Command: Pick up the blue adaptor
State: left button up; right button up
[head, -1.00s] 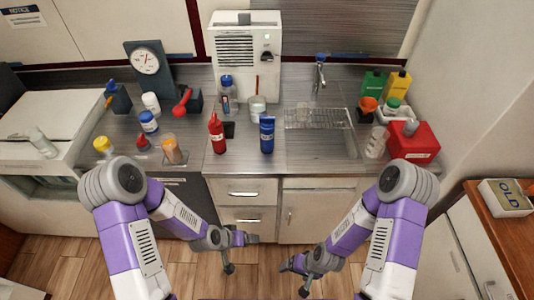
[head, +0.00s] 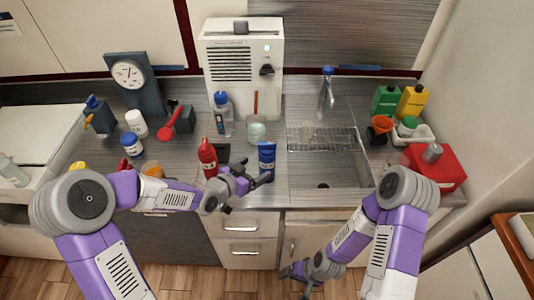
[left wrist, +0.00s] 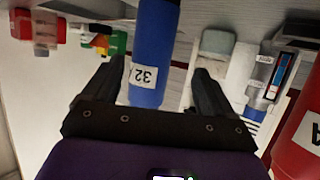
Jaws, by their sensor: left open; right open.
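The blue adaptor (head: 267,158) is a blue cylinder with a white label, standing upright near the counter's front edge. In the left wrist view the blue adaptor (left wrist: 152,45) appears upside down, its label reading 32, lined up between the two dark fingers. My left gripper (head: 257,173) is open and empty, low in front of the adaptor and slightly to its left. I cannot tell if the fingertips reach past its sides; no grip shows. My right gripper (head: 290,271) is open and empty, down in front of the lower cabinet.
A red bottle (head: 208,157) stands close left of my left gripper. Behind are a white machine (head: 242,75), a glass jar (head: 256,129) and a blue-capped bottle (head: 223,117). The sink (head: 325,176) with its drying rack (head: 322,139) lies right. A red container (head: 436,166) stands further right.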

aim_at(262, 169)
pick_arm(q)
jog(key=shift+w+d+f, duration=0.2)
jog(key=shift+w+d, duration=0.1)
jog(key=shift+d+f, duration=0.1)
jog(key=shift+d, duration=0.2)
jog(key=x, duration=0.2)
jog(key=b+x, duration=0.1)
jog(key=x, duration=0.1)
jog(key=shift+d+f, duration=0.3)
jog(key=shift+d, duration=0.05)
jog(key=shift+w+d+f, duration=0.1)
jog(key=shift+w+d, duration=0.15)
jog(key=c, duration=1.4)
